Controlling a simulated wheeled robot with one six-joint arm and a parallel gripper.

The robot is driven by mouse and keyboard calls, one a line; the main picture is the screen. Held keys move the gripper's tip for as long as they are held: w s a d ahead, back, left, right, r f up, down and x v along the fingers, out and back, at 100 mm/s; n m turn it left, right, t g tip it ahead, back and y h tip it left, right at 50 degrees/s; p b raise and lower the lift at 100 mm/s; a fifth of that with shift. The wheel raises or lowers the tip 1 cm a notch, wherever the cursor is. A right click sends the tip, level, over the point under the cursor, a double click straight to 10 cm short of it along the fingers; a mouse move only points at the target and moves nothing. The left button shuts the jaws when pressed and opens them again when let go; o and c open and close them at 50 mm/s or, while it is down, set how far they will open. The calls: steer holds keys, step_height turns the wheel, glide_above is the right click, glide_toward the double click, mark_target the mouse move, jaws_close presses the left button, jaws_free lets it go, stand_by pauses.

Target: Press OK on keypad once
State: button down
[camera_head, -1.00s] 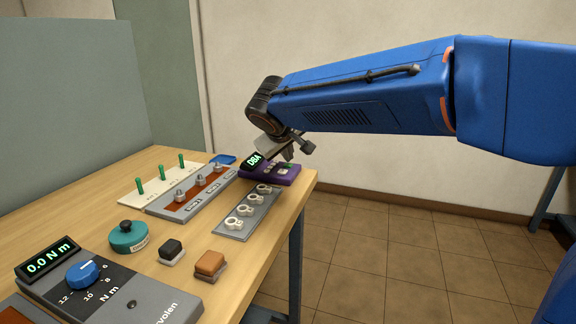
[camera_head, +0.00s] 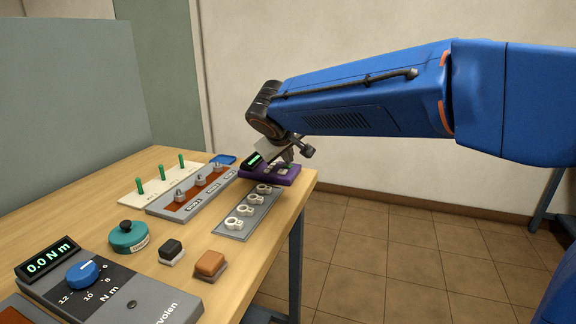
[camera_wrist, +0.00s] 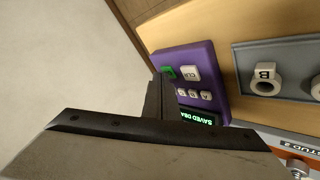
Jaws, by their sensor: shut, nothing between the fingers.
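The purple keypad (camera_head: 288,179) lies at the far right corner of the table. In the wrist view the keypad (camera_wrist: 198,55) shows a green key (camera_wrist: 169,72), a white CLR key (camera_wrist: 190,74), a row of small letter keys and a lit display (camera_wrist: 199,118) reading "SAVED DBA". My gripper (camera_head: 287,158) is shut and empty, pointing down over the keypad. In the wrist view my gripper's fingertips (camera_wrist: 162,80) are right at the green key and partly cover it. I cannot tell whether they touch it. The green key's label is not readable.
A grey plate with white rings (camera_head: 246,222) lies just in front of the keypad. A tray with metal studs (camera_head: 160,207) and a blue dish (camera_head: 224,158) are to its left.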

mark_target(287, 168)
steer(key=shift+r, duration=0.1)
stand_by(0.3)
steer(key=shift+r, duration=0.75)
steer(key=shift+r, duration=0.1)
step_height(287, 168, up, 5)
steer(key=shift+f, duration=0.1)
stand_by(0.4)
stand_by(0.4)
